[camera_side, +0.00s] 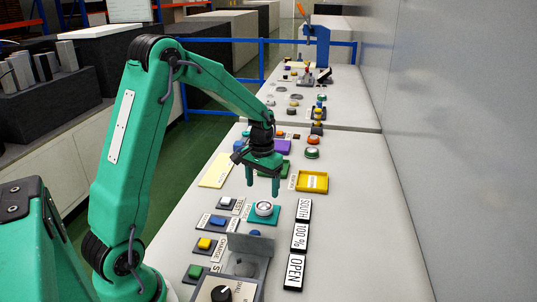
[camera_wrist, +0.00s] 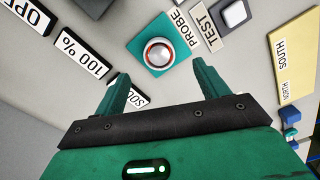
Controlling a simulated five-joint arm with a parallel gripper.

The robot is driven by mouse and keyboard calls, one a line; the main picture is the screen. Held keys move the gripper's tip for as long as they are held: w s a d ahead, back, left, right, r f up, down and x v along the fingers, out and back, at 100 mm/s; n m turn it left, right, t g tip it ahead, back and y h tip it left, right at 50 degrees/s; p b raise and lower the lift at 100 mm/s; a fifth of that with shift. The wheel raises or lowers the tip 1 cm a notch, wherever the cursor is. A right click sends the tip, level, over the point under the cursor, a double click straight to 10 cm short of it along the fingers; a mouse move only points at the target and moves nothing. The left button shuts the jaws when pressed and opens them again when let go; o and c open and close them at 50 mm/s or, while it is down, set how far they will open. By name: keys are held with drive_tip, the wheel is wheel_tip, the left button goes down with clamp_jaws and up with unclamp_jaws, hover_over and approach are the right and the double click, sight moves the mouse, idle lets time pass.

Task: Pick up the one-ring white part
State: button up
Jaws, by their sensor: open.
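A round white part with one red ring (camera_side: 264,208) sits on a teal square pad (camera_side: 257,220) beside the label PROBE. In the wrist view the white part (camera_wrist: 158,53) lies ahead of the gap between my fingers, on its teal pad (camera_wrist: 181,61). My green gripper (camera_side: 263,191) points down above and slightly behind the part in the side view. Its two fingers stand apart with nothing between them, and they also show in the wrist view (camera_wrist: 161,72). The fingers appear clear of the part.
Black-framed signs SOUTH, 100 % (camera_side: 300,237) and OPEN stand to the right. Several colored buttons, including a blue one (camera_side: 218,221) and a yellow one (camera_side: 206,244), lie to the left. A grey bracket (camera_side: 250,246) stands in front. A yellow tray (camera_side: 312,181) is behind right.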

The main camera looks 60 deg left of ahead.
sight(263, 206)
drive_tip(key=shift+f, duration=0.1)
drive_tip(key=shift+f, duration=1.2)
drive_tip(key=shift+f, duration=0.15)
drive_tip(key=shift+d+f, duration=0.1)
drive_tip(key=shift+f, duration=2.35)
drive_tip(key=shift+c, duration=0.4)
drive_tip(key=shift+w, duration=0.1)
drive_tip(key=c, duration=1.3)
drive_tip(key=shift+r, duration=0.1)
